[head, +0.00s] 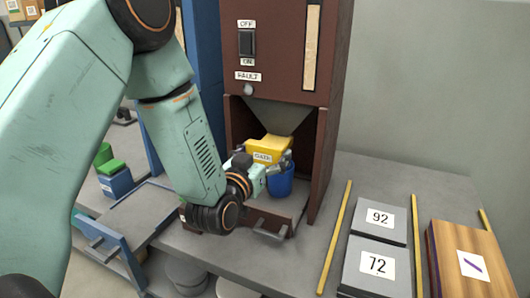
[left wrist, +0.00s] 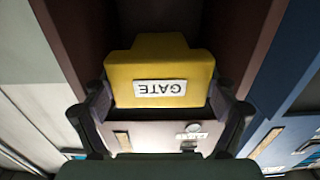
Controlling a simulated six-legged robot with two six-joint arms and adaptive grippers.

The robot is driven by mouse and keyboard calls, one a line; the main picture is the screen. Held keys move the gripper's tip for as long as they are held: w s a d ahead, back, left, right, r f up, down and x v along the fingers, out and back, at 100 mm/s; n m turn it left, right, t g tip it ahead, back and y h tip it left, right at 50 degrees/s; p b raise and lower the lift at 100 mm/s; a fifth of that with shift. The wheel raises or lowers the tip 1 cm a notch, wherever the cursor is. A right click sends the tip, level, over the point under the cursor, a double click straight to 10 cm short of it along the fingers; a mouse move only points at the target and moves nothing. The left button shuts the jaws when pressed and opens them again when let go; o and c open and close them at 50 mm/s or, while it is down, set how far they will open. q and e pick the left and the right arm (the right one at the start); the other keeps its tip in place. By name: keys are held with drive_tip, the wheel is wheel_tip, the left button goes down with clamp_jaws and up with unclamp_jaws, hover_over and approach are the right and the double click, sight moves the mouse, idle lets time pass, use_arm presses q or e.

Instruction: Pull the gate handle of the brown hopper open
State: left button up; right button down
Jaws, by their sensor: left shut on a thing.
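The brown hopper (head: 275,70) stands on the grey bench, with a grey funnel (head: 280,116) inside its open lower bay. The yellow gate handle (head: 268,147) sticks out toward me below the funnel. Its white GATE label reads upside down in the left wrist view, where the yellow handle (left wrist: 160,68) sits between the two dark fingers. My left gripper (head: 264,160) reaches in from the front left and is shut on the handle by its sides. How far the gate stands out cannot be told. My right gripper is not in view.
A blue cup (head: 281,180) stands in the bay under the handle, close to my left gripper. An OFF/ON switch (head: 247,43) and a FAULT lamp (head: 249,89) are on the hopper front.

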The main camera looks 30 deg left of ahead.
use_arm(q)
drive_tip(key=shift+s, duration=0.1)
drive_tip(key=o, duration=1.5)
drive_tip(key=shift+s+r, duration=0.15)
drive_tip(key=shift+s, duration=0.1)
drive_tip(key=shift+w+f, duration=0.2)
drive_tip(key=shift+w, duration=0.1)
drive_tip(key=s, duration=0.7)
drive_tip(key=shift+s+d, duration=0.25)
drive_tip(key=shift+s, duration=0.1)
drive_tip(key=shift+w, duration=0.1)
